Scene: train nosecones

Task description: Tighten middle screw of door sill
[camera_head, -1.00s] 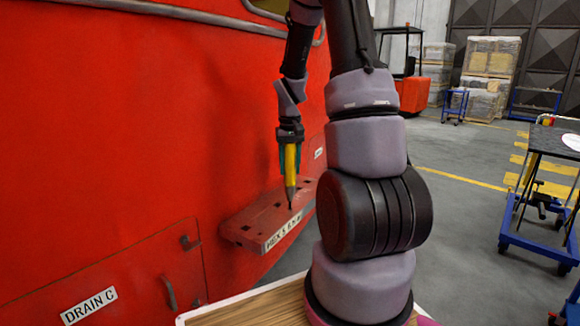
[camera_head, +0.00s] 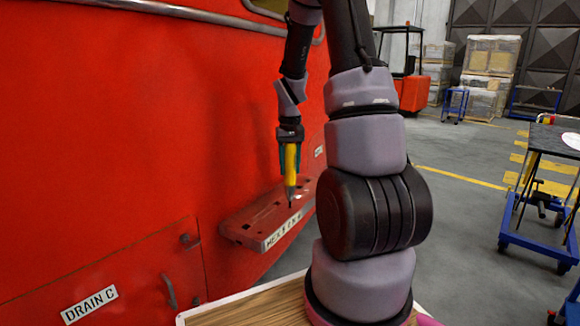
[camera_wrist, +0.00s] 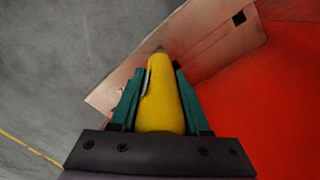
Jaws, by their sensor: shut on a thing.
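The door sill (camera_head: 245,229) is a red step on the side of the red train, with a label reading "HEX" on its front edge. It also shows in the wrist view (camera_wrist: 205,50) as a pale reddish plate. My gripper (camera_head: 289,160) is shut on a yellow screwdriver (camera_head: 290,165), with a teal finger on each side of its handle in the wrist view (camera_wrist: 160,100). The screwdriver points down, its thin dark tip at or just above the sill's top near the front edge. I cannot tell whether the tip touches a screw. The middle screw is not clearly visible.
The train's red wall (camera_head: 120,130) rises right behind the sill. A hatch labelled "DRAIN C" (camera_head: 90,304) with a handle is at lower left. A wooden-topped surface (camera_head: 250,305) lies below my arm. A blue cart (camera_head: 540,240) stands on the open floor at right.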

